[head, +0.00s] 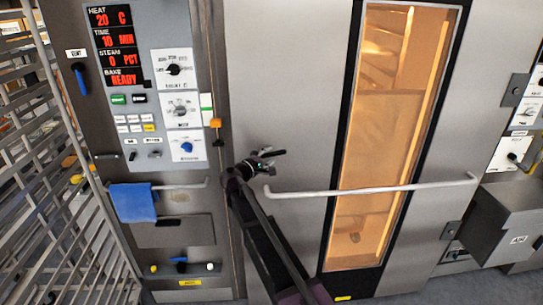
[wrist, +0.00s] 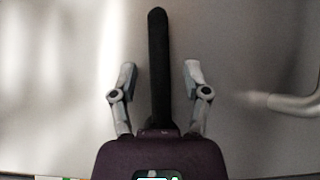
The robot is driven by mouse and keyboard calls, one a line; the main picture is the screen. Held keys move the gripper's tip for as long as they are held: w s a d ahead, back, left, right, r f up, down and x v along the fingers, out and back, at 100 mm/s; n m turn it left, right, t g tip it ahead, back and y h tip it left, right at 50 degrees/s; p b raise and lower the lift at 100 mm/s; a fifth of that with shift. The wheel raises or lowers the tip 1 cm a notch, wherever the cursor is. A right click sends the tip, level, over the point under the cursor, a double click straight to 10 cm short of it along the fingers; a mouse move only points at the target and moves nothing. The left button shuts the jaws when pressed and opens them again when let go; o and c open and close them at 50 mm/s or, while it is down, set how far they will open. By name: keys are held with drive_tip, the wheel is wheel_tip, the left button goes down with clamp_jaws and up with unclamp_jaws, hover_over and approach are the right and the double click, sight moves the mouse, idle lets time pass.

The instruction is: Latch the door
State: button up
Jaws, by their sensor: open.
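The oven door (head: 290,90) is a grey metal panel with a tall lit window (head: 385,120). It looks flush with the oven front. My gripper (head: 266,161) is at the door's left side, just above the left end of the long horizontal door handle (head: 370,190). In the wrist view, my gripper (wrist: 159,80) is open, with one finger on each side of a black lever (wrist: 158,65). The lever stands upright in that picture, with visible gaps to both fingers. Its base is hidden behind my gripper's body. In the head view, fingers and lever overlap as a small dark cluster.
The door handle's bent end shows at the right of the wrist view (wrist: 290,103). A control panel (head: 130,130) with knobs and a blue towel (head: 133,202) on a rail are to the left. A metal rack (head: 50,170) stands far left. A grey box (head: 505,225) juts out at right.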

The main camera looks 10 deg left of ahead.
drive_tip(key=shift+x, duration=0.8)
clamp_jaws()
drive_tip(key=shift+s+a, duration=0.1)
drive_tip(key=shift+a, duration=0.15)
